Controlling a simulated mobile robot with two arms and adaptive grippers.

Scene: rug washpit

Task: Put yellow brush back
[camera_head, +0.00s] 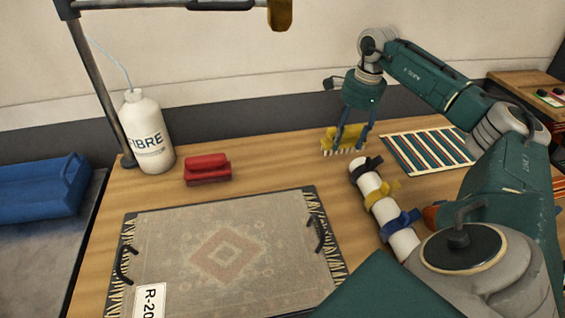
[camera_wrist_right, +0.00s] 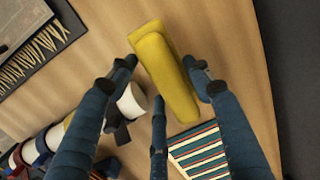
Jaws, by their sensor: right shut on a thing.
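The yellow brush (camera_head: 331,139) is near the back edge of the wooden table, with pale bristles facing down. My right gripper (camera_head: 352,138) reaches down over it from above and is shut on it. In the right wrist view the yellow brush (camera_wrist_right: 165,72) lies between the fingers of the right gripper (camera_wrist_right: 163,82). I cannot tell whether the bristles touch the table or hang just above it. A red brush (camera_head: 207,169) sits on the table to the left, beside the white bottle. My left gripper is not in view.
A white bottle (camera_head: 148,135) stands at the back left. A framed rug (camera_head: 225,250) lies in front. A white roll with coloured straps (camera_head: 370,185) and a striped mat (camera_head: 425,152) flank the brush. A blue bin (camera_head: 40,190) is far left. Bare table (camera_head: 270,165) lies between the two brushes.

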